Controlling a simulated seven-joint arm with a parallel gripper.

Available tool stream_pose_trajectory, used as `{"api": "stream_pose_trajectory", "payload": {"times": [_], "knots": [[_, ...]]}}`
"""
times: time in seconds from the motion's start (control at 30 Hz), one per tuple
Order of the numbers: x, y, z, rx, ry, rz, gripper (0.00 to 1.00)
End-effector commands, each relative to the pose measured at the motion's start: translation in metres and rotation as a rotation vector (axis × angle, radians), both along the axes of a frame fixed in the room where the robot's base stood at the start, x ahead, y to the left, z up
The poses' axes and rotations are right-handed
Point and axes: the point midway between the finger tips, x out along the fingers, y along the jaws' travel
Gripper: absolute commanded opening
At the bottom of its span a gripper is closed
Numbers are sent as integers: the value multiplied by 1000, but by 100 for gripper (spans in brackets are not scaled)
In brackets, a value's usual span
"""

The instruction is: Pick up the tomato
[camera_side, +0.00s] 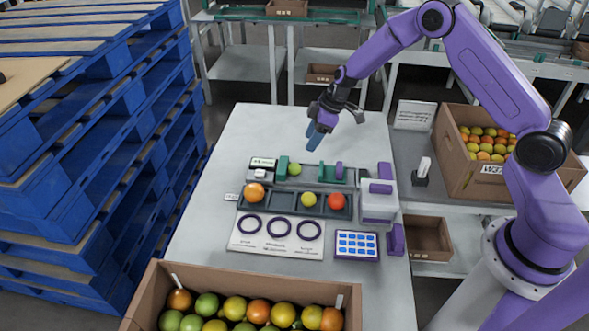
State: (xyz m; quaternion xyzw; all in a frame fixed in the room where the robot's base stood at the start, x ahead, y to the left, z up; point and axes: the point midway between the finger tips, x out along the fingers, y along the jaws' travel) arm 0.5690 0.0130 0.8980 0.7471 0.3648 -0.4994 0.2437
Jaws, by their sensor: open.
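Several single tomatoes sit on the table (245,125). A red tomato (336,201) is at the right end of a dark grey compartment tray (284,206). A yellow tomato (308,197) is beside it, and an orange tomato (255,193) is at the tray's left end. A yellow-green tomato (295,170) sits on the green fixture (283,165) behind the tray. My gripper (315,138) is open and empty above the back of the table, behind the fixture and apart from all tomatoes. Its far finger is partly hidden.
A cardboard box (150,292) of mixed tomatoes stands at the front. A white card with purple rings (277,236) and a blue-buttoned keypad (357,245) lie before the tray. A grey-white device (379,200) stands right. Another tomato box (452,170) is farther right. The table's back left is clear.

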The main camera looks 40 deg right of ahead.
Motion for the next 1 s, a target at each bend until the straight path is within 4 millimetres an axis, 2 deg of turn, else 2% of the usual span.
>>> {"api": "stream_pose_trajectory", "payload": {"times": [0.1,0.3,0.63,1.0], "knots": [[4,7,-21,0,1,0,52],[12,16,-49,0,0,0,52],[17,21,-68,0,0,0,52],[25,30,-109,0,0,0,52]]}}
